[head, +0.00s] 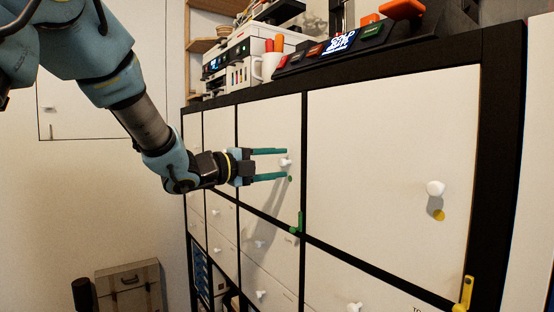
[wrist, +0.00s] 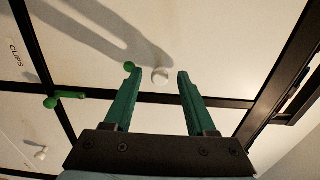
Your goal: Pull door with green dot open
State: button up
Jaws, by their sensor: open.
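The white door with the green dot (head: 263,130) is shut in the black shelf frame, mid-shelf in the head view. Its green dot (head: 290,179) sits just below its white round knob (head: 285,162). In the wrist view the knob (wrist: 160,76) lies between my fingertips and the green dot (wrist: 129,67) is beside the left fingertip. My gripper (head: 287,164) is open, its two green fingers reaching to either side of the knob. I cannot tell whether they touch it. A green latch-like piece (head: 297,223) is at the door's lower right corner.
A larger white door (head: 385,150) with a knob and yellow dot is to the right, with a yellow piece (head: 464,292) at its lower corner. A printer (head: 240,58), a mug (head: 268,66) and a dark device (head: 345,42) stand on top. A case (head: 129,287) is on the floor at left.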

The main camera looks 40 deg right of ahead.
jog(key=shift+d, duration=0.1)
jog(key=shift+c, duration=0.3)
grip_shut()
dwell(1.1)
